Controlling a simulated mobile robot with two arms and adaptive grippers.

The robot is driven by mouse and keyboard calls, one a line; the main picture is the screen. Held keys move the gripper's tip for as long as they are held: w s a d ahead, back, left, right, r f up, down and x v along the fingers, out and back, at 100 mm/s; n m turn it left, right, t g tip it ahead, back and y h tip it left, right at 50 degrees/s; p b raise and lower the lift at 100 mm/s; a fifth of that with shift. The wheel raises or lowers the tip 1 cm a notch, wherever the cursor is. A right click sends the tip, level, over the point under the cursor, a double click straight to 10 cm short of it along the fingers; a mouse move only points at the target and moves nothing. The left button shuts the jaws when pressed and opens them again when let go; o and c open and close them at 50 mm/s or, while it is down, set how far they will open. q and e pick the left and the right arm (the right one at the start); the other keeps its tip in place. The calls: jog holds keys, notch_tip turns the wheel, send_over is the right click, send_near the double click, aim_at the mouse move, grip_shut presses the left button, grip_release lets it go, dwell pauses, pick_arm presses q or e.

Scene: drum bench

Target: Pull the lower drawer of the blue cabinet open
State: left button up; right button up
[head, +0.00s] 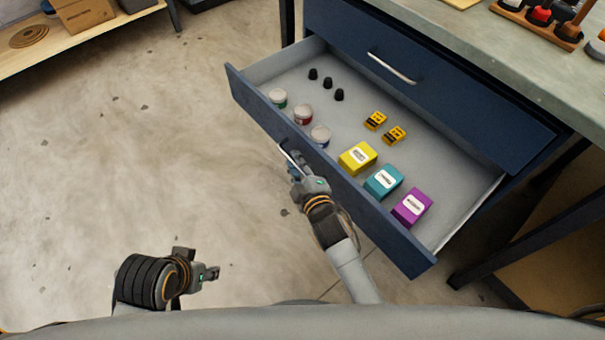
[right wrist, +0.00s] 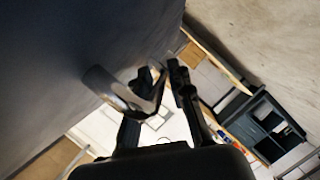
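The blue cabinet (head: 335,22) stands under the bench at the right. Its lower drawer (head: 395,235) is pulled well out, and its grey inside shows in the head view. The upper drawer (head: 450,95) is closed. My right gripper (head: 296,172) is at the lower drawer's front, at its metal handle (head: 283,150). My left gripper (head: 202,262) is open and empty over the floor, away from the cabinet.
The drawer holds three black knobs (head: 327,85), three round tins (head: 303,114), two small yellow-black items (head: 385,127) and three coloured boxes (head: 384,182). A bench top (head: 500,50) lies above. A wooden shelf (head: 60,45) is at upper left. The floor left of the drawer is clear.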

jog(key=v, duration=1.1)
jog(key=shift+s, duration=0.15)
jog(key=shift+d, duration=0.15)
